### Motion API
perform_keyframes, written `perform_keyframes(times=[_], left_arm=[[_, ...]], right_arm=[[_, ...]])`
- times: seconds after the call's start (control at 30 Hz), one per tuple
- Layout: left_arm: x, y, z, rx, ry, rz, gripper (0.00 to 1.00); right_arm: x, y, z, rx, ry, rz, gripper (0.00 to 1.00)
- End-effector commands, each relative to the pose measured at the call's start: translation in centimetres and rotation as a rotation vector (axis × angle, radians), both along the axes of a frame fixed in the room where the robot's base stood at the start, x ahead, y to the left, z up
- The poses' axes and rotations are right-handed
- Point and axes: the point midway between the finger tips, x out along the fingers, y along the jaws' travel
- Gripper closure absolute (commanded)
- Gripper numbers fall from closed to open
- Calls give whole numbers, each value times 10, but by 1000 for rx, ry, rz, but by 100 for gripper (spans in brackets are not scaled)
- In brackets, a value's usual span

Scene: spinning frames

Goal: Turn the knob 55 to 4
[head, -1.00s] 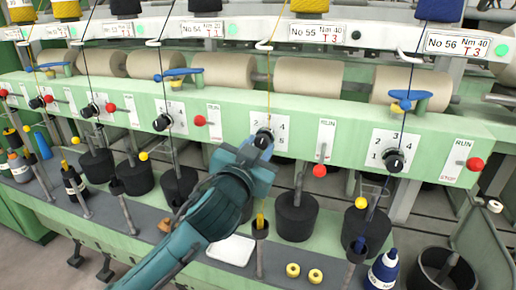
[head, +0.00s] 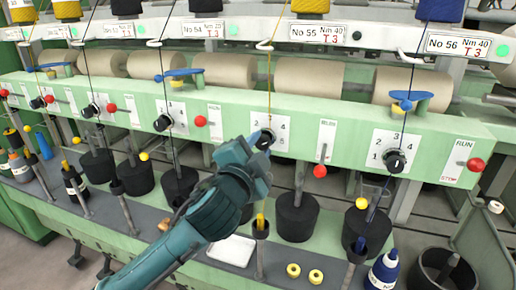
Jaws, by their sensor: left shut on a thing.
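The black knob 55 (head: 264,143) sits on a white dial plate (head: 282,127) under the label No 55 (head: 318,34). The plate's visible numbers include 2, 4 and 5; its lower left is hidden by my gripper. My left gripper (head: 262,142) reaches up from the lower left and is shut on the knob. My right gripper is not in view.
A red-tipped RUN lever (head: 320,170) hangs right of the dial. Knob 56 (head: 395,160) is farther right. Black cylinders (head: 296,217) stand below on the grey shelf. A yellow thread (head: 269,85) runs down to the dial area.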

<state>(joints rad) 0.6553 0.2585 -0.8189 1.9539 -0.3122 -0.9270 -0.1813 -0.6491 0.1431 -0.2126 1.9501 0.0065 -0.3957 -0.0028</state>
Motion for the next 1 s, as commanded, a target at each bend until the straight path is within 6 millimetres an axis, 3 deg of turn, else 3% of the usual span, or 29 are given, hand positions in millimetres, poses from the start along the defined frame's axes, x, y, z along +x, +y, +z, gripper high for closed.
perform_keyframes(times=[0.57, 0.6, 0.83, 1.0], left_arm=[[0, 0, 0, 27, -10, 0, 94], [0, 0, 0, 27, -10, 0, 68], [0, 0, 0, 27, -10, 1, 49], [0, 0, 0, 28, -9, 0, 49]], right_arm=[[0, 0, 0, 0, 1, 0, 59], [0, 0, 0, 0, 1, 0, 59], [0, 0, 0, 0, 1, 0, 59], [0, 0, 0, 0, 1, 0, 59]])
